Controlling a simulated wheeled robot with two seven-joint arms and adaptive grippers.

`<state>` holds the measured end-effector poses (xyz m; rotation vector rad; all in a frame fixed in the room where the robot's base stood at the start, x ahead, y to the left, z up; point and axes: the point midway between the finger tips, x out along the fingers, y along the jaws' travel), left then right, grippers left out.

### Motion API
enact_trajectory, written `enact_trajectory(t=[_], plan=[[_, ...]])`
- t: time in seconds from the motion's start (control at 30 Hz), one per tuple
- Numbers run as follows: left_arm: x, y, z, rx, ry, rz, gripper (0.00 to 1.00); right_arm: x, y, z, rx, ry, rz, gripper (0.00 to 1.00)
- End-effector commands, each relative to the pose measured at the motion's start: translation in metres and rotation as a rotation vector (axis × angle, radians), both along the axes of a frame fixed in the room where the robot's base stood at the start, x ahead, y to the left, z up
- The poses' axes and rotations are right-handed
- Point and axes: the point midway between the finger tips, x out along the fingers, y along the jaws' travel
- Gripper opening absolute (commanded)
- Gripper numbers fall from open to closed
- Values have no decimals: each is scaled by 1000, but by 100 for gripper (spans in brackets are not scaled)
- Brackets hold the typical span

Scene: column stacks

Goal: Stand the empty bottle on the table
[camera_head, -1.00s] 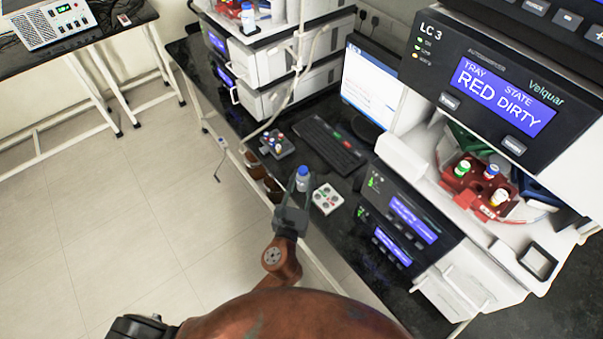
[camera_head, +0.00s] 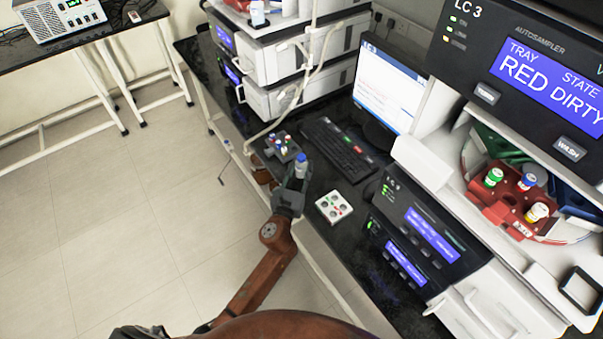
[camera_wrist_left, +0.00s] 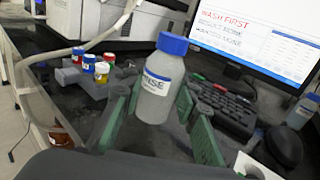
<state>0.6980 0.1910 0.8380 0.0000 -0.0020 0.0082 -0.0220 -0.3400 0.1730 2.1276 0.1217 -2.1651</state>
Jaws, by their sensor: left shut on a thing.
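A small translucent bottle with a blue cap and a white label (camera_head: 301,161) is in my left gripper (camera_head: 297,179). In the left wrist view the bottle (camera_wrist_left: 158,88) stands between the two green-grey fingers, slightly tilted in the picture. The end of its label reads "NSE". Whether it is empty is hard to tell. The gripper is shut on it near the front edge of the black table (camera_head: 323,183). The fingers hide part of its lower body, and I cannot tell whether its base touches the table. My right gripper is out of view.
A grey block with coloured-cap vials (camera_head: 284,147) sits just beyond the bottle. A white four-hole tray (camera_head: 334,207) lies to the right, a keyboard (camera_head: 340,148) behind. Another blue-capped bottle (camera_wrist_left: 303,112) stands near the monitor. Brown jars (camera_head: 263,174) hang at the front edge.

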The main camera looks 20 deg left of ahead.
Motion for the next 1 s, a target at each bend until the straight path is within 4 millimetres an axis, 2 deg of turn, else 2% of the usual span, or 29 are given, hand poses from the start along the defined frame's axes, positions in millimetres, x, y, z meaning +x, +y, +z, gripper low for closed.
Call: enact_trajectory(t=[0.03, 0.1, 0.2, 0.67, 0.7, 0.93, 1.0], plan=[[3, 1, -12, -2, 5, 1, 15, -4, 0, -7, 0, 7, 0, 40], [2, 1, -25, -3, 7, 2, 15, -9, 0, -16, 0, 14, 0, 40], [2, 1, -37, -2, 7, 2, 15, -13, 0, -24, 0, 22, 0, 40], [1, 1, -38, 0, 3, 0, 15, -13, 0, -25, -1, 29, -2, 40], [1, 1, -38, 0, 3, 0, 29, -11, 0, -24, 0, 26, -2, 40], [1, 1, -37, 0, 2, 0, 45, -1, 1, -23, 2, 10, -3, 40], [1, 1, -37, 0, 2, 0, 45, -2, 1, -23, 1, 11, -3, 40]])
